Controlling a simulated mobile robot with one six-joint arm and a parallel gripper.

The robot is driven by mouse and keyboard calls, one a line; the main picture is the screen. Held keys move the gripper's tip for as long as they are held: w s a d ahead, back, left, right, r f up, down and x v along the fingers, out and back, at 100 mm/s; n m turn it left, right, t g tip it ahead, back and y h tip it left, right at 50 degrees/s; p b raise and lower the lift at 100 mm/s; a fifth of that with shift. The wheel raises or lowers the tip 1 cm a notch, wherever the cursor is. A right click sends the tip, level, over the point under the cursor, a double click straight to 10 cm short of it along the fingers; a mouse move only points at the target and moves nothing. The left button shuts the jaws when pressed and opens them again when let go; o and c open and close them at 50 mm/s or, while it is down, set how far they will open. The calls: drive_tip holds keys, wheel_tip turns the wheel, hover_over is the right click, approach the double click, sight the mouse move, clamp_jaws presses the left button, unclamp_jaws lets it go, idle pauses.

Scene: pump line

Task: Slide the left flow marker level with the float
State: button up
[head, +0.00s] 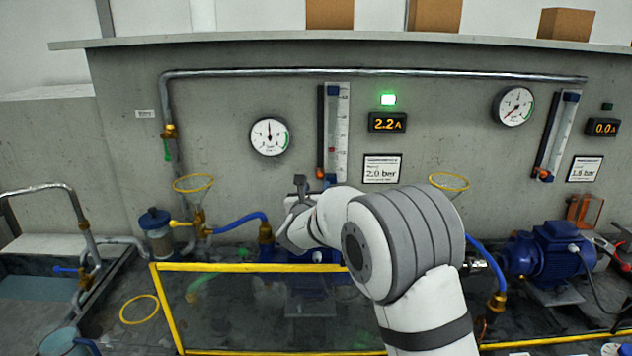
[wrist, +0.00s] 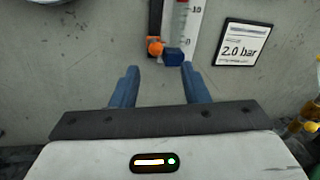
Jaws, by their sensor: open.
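The left flow meter (head: 341,125) is an upright white scale plate with a tube and blue end blocks, fixed to the grey wall. The orange left flow marker (head: 319,173) sits low on the dark rail at its left; it also shows in the wrist view (wrist: 154,47). Red shows in the tube above the lower blue block in the wrist view, but I cannot tell the float clearly. My gripper (wrist: 160,70) is open and empty, its blue fingers pointing at the wall just below the marker, apart from it. In the head view, my gripper (head: 300,188) is partly hidden by my arm.
A similar right meter (head: 557,135) is farther right.

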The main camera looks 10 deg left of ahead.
sight(319, 177)
drive_tip(key=w+p, duration=0.1)
drive_tip(key=w, duration=0.5)
drive_tip(key=shift+a+p, duration=0.15)
drive_tip(key=shift+p, duration=0.15)
drive_tip(key=shift+w+a, duration=0.15)
drive_tip(key=shift+w, duration=0.05)
drive_tip(key=shift+c, duration=0.4)
clamp_jaws()
